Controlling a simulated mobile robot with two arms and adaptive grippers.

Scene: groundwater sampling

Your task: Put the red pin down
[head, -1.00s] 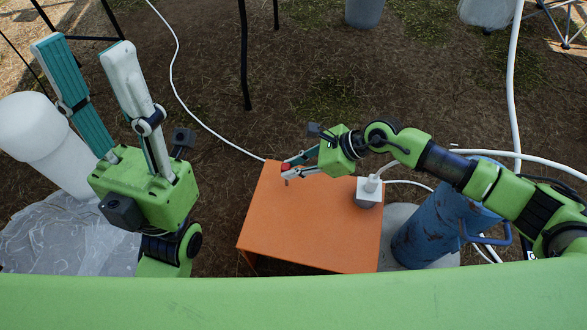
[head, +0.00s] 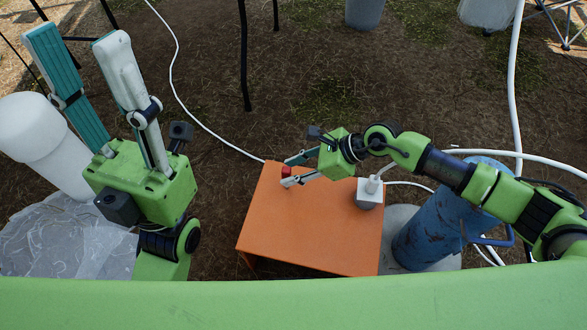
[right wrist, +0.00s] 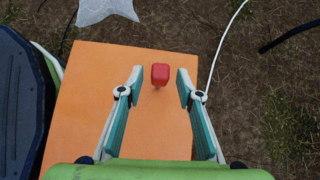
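The small red pin (head: 286,171) is at the far left part of the orange table (head: 305,240). In the right wrist view the pin (right wrist: 160,74) shows its red head between the fingertips, with a gap on each side. It appears to stand on the tabletop; its lower end is hard to see. My right gripper (head: 287,173) is open around the pin, and it also shows in the right wrist view (right wrist: 159,77). My left gripper (head: 76,42) is open and empty, raised at the left, away from the table.
A white and grey device (head: 369,192) with a cable sits at the table's right side. A blue cylinder (head: 440,228) stands right of the table. A white cylinder (head: 40,140) and plastic sheeting (head: 65,240) lie at the left. The table's front is clear.

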